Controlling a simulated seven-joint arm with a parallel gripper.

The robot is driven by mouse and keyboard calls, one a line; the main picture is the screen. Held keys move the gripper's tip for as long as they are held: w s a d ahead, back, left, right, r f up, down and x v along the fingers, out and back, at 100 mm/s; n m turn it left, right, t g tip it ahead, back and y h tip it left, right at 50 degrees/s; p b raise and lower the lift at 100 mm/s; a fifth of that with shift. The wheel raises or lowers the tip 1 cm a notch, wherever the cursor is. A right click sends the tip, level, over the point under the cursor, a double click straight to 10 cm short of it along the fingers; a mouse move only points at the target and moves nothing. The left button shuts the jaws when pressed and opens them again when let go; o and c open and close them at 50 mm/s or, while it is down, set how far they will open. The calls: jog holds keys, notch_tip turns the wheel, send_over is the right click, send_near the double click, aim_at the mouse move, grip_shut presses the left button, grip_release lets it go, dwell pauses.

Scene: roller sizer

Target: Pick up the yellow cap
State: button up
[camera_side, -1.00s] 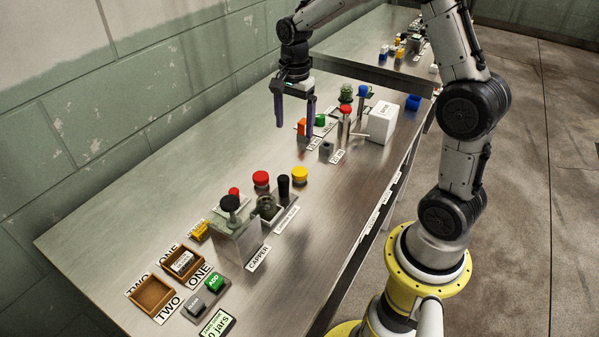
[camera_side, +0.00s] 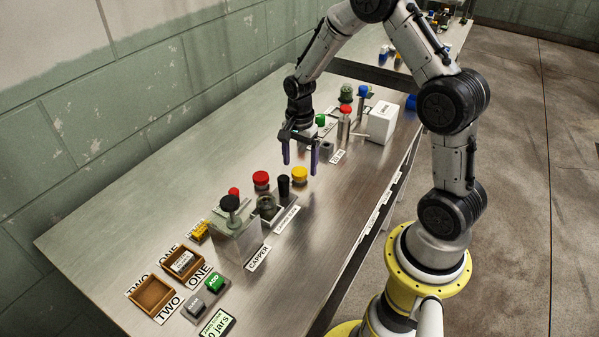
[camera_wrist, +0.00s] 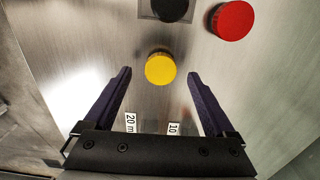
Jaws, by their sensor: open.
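In the wrist view the yellow cap (camera_wrist: 160,68) shows ahead of and between the fingertips. My gripper (camera_side: 300,158) is open and empty, above and just behind the yellow cap in the side view. Its two purple fingers (camera_wrist: 158,74) stand apart on either side of the cap in the wrist view. Nothing hides the top of the cap.
The capper (camera_side: 236,236) is further left. A red-topped cylinder (camera_side: 345,125) and a white box (camera_side: 381,122) stand to the right. Bench in front of the cap is clear.

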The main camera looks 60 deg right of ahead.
notch_tip(320, 180, down, 2)
jog(key=c, duration=1.4)
jog(key=shift+r, duration=0.1)
